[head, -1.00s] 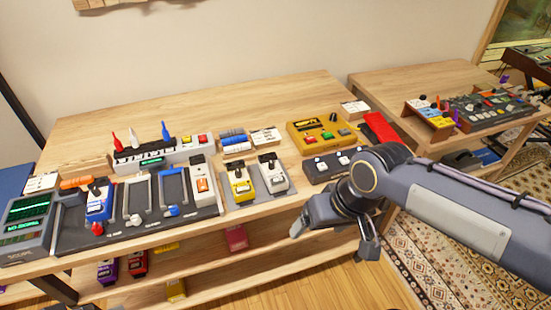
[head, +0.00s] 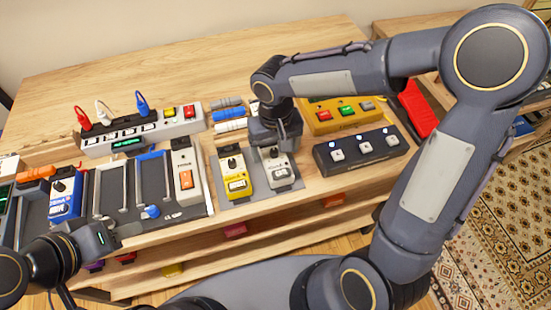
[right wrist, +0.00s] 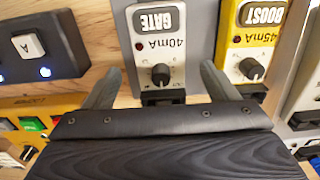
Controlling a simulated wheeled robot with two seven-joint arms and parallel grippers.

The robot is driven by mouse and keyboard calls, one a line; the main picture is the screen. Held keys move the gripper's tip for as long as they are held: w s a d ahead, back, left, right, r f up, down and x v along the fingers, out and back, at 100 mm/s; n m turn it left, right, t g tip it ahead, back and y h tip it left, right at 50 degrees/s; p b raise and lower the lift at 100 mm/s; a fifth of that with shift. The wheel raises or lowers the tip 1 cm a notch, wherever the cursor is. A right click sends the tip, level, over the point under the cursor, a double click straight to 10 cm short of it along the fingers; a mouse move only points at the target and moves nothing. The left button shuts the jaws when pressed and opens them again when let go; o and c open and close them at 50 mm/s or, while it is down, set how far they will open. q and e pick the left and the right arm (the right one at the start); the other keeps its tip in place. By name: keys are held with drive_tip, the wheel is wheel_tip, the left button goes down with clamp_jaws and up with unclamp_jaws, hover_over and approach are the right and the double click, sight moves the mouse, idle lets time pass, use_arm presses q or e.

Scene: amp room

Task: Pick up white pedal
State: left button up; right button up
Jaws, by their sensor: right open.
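The white pedal (head: 281,172), with a dark knob, stands beside the yellow pedal (head: 235,178) on a grey plate. In the right wrist view the white pedal (right wrist: 158,62) reads GATE and the yellow one (right wrist: 247,45) reads BOOST. My right gripper (head: 274,146) is above the rear end of the white pedal. In the wrist view its open fingers (right wrist: 158,85) lie on either side of the pedal's knob end, with nothing held; whether they touch it is unclear. My left gripper (head: 102,236) is at the lower left, in front of the pedalboard; its jaws cannot be made out.
A black three-switch pedal (head: 360,149) stands to the right, with a yellow unit (head: 338,115) behind it. A pedalboard (head: 128,195) with several pedals is to the left. A power strip (head: 140,132) with plugs is behind. The table's back left is clear.

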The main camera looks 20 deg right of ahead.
sight(275, 152)
wheel_tip(275, 152, down, 4)
drive_tip(key=shift+f, duration=0.15)
drive_tip(key=c, duration=1.4)
